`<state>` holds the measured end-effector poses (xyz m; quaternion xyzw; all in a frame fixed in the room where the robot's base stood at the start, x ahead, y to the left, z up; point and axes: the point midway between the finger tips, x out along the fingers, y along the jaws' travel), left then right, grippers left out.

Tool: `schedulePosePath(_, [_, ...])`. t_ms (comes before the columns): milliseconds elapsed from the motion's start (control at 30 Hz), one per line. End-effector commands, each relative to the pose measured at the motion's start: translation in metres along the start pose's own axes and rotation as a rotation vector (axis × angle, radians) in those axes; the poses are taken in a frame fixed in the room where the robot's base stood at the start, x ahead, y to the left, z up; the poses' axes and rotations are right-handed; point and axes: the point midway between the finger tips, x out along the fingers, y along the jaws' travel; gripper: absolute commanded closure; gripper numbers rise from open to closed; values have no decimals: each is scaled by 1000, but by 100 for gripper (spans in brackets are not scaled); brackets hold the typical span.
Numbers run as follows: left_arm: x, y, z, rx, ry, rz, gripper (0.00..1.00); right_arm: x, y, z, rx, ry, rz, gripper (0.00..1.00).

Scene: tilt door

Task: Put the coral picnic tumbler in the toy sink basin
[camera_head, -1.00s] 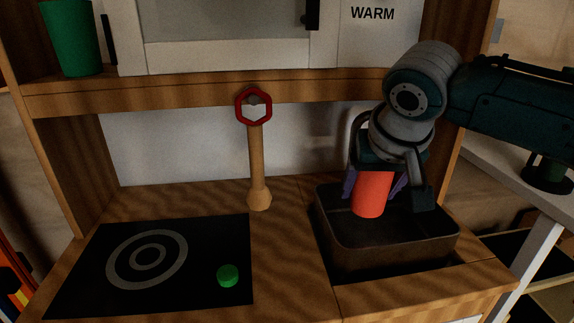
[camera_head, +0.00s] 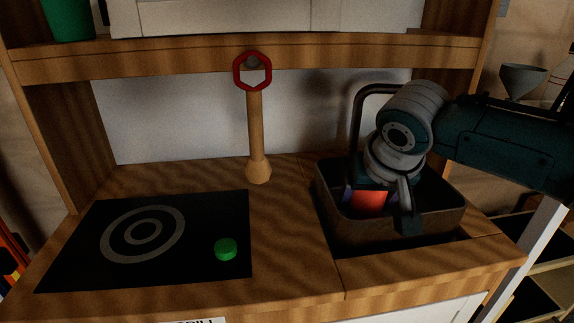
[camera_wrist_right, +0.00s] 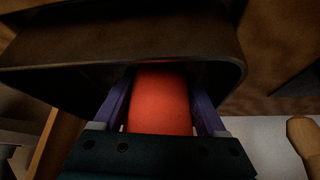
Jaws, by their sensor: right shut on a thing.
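The coral tumbler (camera_head: 369,201) is low inside the dark sink basin (camera_head: 345,235), in its left part. My right gripper (camera_head: 368,198) is shut on the tumbler, reaching down into the basin from above. In the right wrist view the tumbler (camera_wrist_right: 160,103) is between the two purple fingers, and the basin wall (camera_wrist_right: 110,52) is beyond it. The basin's front wall hides the tumbler's lower end, so I cannot tell whether it touches the floor. My left gripper is not in view.
A dark faucet (camera_head: 356,120) arches behind the basin. A green cup (camera_head: 68,18) stands on the shelf (camera_head: 180,58).

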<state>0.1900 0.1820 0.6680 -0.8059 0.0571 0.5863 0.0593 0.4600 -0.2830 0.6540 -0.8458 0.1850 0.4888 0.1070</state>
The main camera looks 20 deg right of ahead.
Motion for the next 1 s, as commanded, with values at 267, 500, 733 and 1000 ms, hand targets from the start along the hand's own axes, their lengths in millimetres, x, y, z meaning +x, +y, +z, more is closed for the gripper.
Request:
schedulePosePath(267, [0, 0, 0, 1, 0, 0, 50, 0, 0, 0, 0, 0, 0, 82])
schedulePosePath(500, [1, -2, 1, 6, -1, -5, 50, 2, 0, 1, 0, 0, 0, 82])
schedulePosePath(733, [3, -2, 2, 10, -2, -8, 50, 6, 0, 4, 0, -1, 1, 82])
schedulePosePath(1000, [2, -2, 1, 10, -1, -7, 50, 6, 0, 3, 0, 0, 1, 0])
